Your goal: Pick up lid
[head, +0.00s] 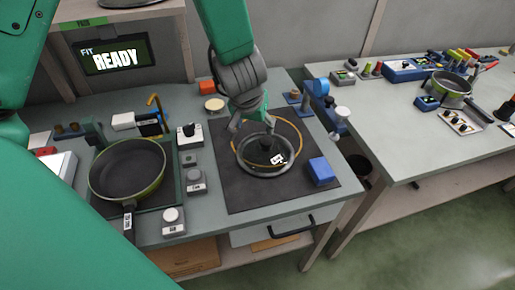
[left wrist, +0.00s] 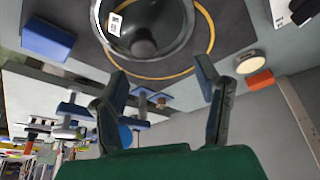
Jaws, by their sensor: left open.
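The lid (head: 254,167) is a round glass lid with a grey rim, a dark knob and a small white label. It lies on a dark mat (head: 239,195), on a yellow ring marking. In the left wrist view the lid (left wrist: 180,42) is at the top, with its knob toward the fingers. My left gripper (head: 251,124) is open and empty, at the lid's far side and close to the knob. In the left wrist view the fingers (left wrist: 162,76) are spread apart, with nothing between them. Whether they touch the lid I cannot tell. My right gripper is not in view.
A green-rimmed pan (head: 126,170) sits left of the mat. A blue block (head: 321,171) lies at the mat's right edge. A yellowish round disc (head: 214,104) and an orange block (head: 206,87) are behind. Another pan (head: 452,86) stands on the right table, across a gap.

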